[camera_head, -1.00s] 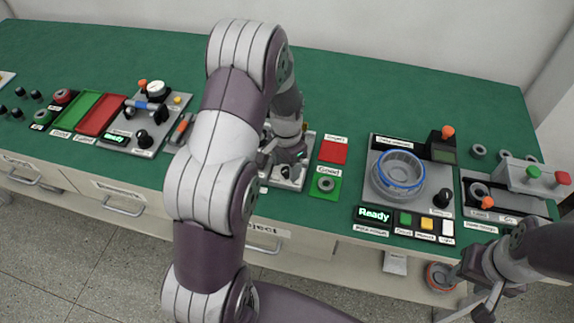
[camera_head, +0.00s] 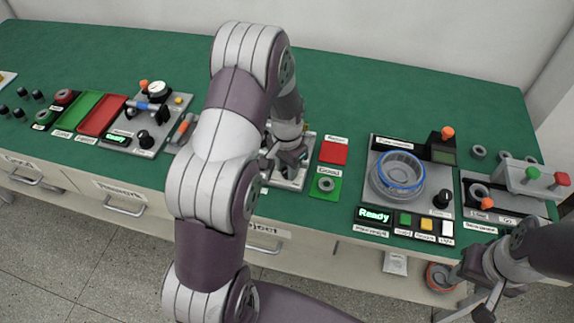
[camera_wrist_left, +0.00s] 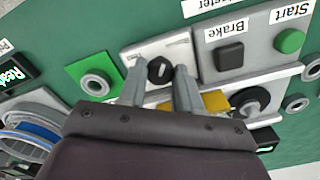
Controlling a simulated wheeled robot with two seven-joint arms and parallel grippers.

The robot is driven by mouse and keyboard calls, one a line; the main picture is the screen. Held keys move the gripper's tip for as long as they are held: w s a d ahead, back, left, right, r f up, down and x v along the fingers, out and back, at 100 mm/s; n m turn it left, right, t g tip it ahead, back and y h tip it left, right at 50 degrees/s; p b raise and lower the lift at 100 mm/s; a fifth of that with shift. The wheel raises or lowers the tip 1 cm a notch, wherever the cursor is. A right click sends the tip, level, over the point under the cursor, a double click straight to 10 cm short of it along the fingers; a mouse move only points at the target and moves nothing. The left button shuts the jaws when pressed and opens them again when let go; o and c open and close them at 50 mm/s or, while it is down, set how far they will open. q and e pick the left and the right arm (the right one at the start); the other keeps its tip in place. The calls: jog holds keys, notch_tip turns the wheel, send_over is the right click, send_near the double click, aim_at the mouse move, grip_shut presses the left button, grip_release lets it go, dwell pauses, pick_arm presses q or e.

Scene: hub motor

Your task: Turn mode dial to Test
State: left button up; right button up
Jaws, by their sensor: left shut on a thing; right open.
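The mode dial (camera_wrist_left: 160,71) is a round black knob with a pale pointer mark, on a light plate in the left wrist view. My left gripper (camera_wrist_left: 161,77) has one finger on each side of it and is shut on it. In the head view my left gripper (camera_head: 280,160) reaches down to the grey panel (camera_head: 296,183) at the table's front middle; the arm and fingers hide the dial there. The lettering around the dial is too small to read. My right gripper (camera_head: 482,303) is open and empty, low at the right, in front of the table edge.
A black Brake button (camera_wrist_left: 229,55) and a green Start button (camera_wrist_left: 290,41) are near the dial. Green (camera_head: 324,187) and red (camera_head: 333,153) pads lie right of the panel. A motor fixture (camera_head: 398,176) and Ready display (camera_head: 374,216) stand further right. The table's back is clear.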

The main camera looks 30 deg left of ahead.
pick_arm(q)
jog(key=n+p, duration=0.1)
jog(key=n, duration=0.2)
jog(key=shift+r, duration=0.15)
jog(key=n+p, duration=0.1)
jog(key=n, duration=0.3)
jog(key=n+p, duration=0.1)
jog(key=n, duration=0.2)
jog(key=shift+w+n, duration=0.1)
jog(key=shift+n, duration=0.2)
jog(key=shift+n+p, duration=0.5)
jog(key=shift+n, duration=1.6)
jog(key=o, duration=1)
jog(key=shift+o, duration=0.2)
notch_tip(320, 180, up, 12)
jog(key=b, duration=0.1)
jog(key=shift+r, duration=0.25)
